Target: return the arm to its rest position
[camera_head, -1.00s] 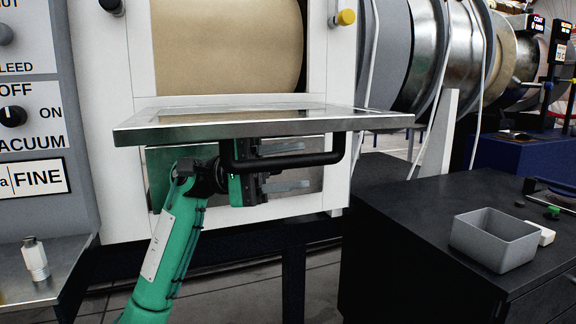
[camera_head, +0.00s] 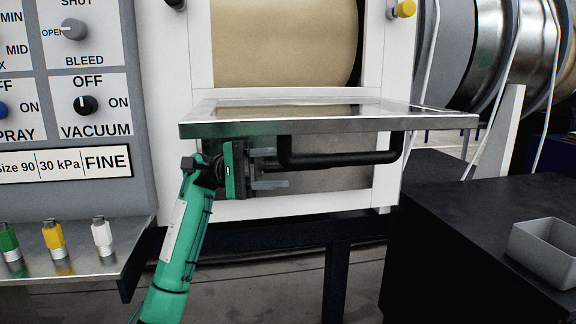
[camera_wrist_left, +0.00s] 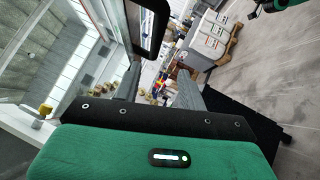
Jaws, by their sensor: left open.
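My left arm, green with black joints, rises from the bottom of the head view. Its left gripper (camera_head: 282,168) is open and empty, with its grey fingers pointing right under the fold-down door (camera_head: 330,124). The black bar handle (camera_head: 345,160) hangs below the door, and the fingertips are near its left end. I cannot tell how far apart they are in depth. In the left wrist view the two fingers (camera_wrist_left: 158,90) are spread with nothing between them, and the black handle (camera_wrist_left: 163,22) shows beyond them. A green and black part at that view's top right may be my right gripper (camera_wrist_left: 262,8).
A control panel (camera_head: 88,105) stands at left above a metal shelf (camera_head: 125,232) with green, yellow and white fittings. A black cabinet (camera_head: 470,215) with a grey bin (camera_head: 545,250) stands at right. Open floor shows below the door.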

